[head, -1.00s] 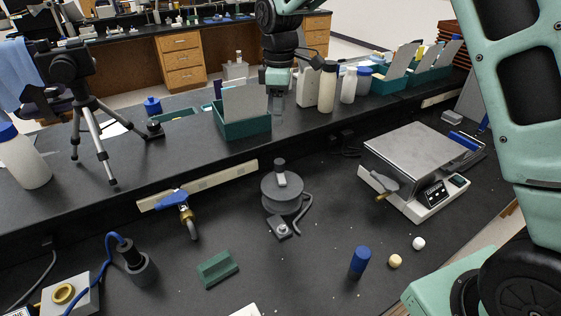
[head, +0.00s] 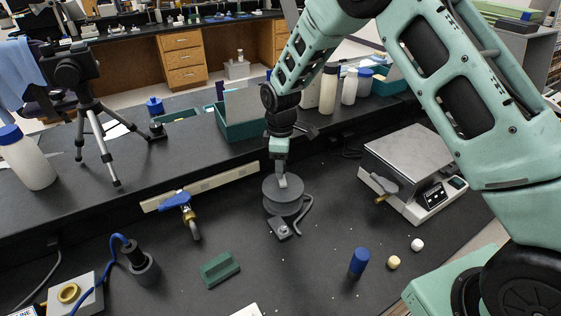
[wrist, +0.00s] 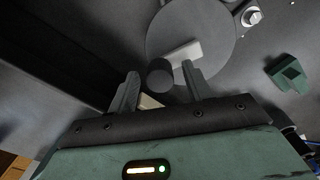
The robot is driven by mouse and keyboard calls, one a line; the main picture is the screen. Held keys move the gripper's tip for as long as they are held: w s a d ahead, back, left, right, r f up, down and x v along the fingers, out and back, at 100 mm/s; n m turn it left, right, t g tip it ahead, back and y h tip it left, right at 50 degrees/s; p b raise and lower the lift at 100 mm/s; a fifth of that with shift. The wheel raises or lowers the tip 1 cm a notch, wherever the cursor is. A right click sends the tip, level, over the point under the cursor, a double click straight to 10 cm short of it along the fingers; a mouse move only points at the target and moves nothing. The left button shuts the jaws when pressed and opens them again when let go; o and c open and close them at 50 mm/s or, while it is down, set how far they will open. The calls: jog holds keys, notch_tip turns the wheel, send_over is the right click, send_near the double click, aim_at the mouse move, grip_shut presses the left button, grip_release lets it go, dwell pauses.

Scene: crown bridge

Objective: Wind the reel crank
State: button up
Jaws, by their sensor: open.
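The grey reel (head: 284,203) stands on the black lower bench near the raised shelf, with a small grey foot (head: 279,228) in front of it. In the wrist view its round top (wrist: 215,35) carries a light grey crank arm (wrist: 184,52) ending in a dark round knob (wrist: 160,75). My gripper (head: 281,180) is over the reel, pointing down. In the wrist view my gripper (wrist: 160,70) is open, with one finger on each side of the knob. I cannot tell whether either finger touches it. The gripper hides much of the crank in the head view.
A blue-handled valve (head: 178,201) is left of the reel, and a scale (head: 418,165) is right. A green block (head: 220,268) and blue cylinder (head: 358,263) stand nearer. The raised shelf (head: 125,200) runs behind. Bare bench lies in front of the reel.

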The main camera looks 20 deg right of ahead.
jog(key=shift+f, duration=0.1)
jog(key=c, duration=1)
jog(key=shift+d+m, duration=0.1)
jog(key=shift+m, duration=0.2)
jog(key=m, duration=0.2)
jog(key=d+m, duration=0.1)
jog(key=shift+s+d+m, duration=0.1)
jog(key=shift+s+m, duration=0.15)
jog(key=shift+m, duration=0.05)
jog(key=m, duration=0.1)
jog(key=d+m, duration=0.1)
jog(key=shift+s+m, duration=0.3)
jog(key=m, duration=0.1)
jog(key=s+m, duration=0.1)
jog(key=m, duration=0.1)
jog(key=shift+d+m, duration=0.3)
jog(key=shift+d, duration=0.05)
jog(key=shift+s+d+m+p, duration=0.15)
jog(key=shift+s+m+p, duration=0.15)
jog(key=shift+m, duration=0.6)
jog(key=shift+s+d+m+p, duration=0.15)
jog(key=shift+s+m, duration=0.25)
jog(key=shift+m, duration=0.5)
